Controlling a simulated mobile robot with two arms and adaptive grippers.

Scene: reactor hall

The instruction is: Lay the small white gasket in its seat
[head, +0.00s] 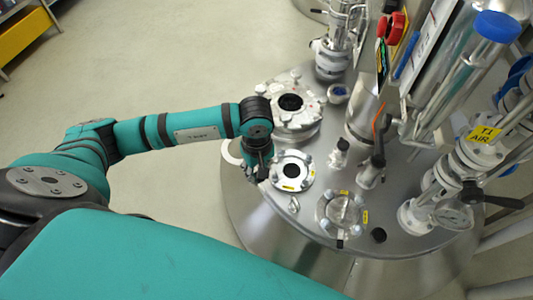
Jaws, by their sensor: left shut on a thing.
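I cannot tell if this is the seat. My right gripper is not in view.
The steel vessel top (320,255) carries a larger white flange (295,117) behind the gripper, a glass-covered port (340,212), a black cap (379,235), valves and pipes at right. A yellow-fronted unit (20,35) stands far left. The floor left is clear.

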